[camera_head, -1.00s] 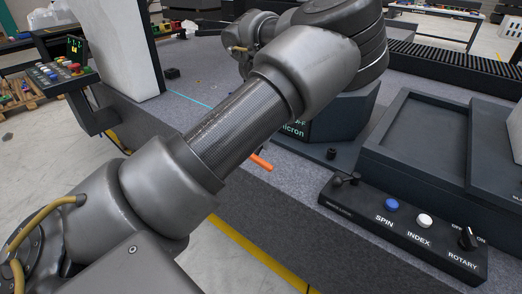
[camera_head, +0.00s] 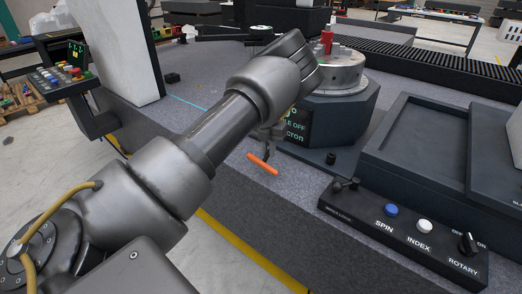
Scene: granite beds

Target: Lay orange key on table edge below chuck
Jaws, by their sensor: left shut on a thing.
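The orange key (camera_head: 263,165) is a short bright bar near the front edge of the granite table (camera_head: 225,190), below and to the left of the chuck. My left gripper (camera_head: 267,153) is shut on the key, with the fingers partly hidden by my own wrist. I cannot tell whether the key touches the granite. The round metal chuck (camera_head: 340,72) sits on a dark angular base (camera_head: 345,115) with a lit display, and a red part stands upright on it. My right gripper is not in view.
A control box (camera_head: 400,230) with SPIN, INDEX and ROTARY controls stands at the front right. A dark tray-like block (camera_head: 425,140) fills the right. Granite left of the key is mostly clear.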

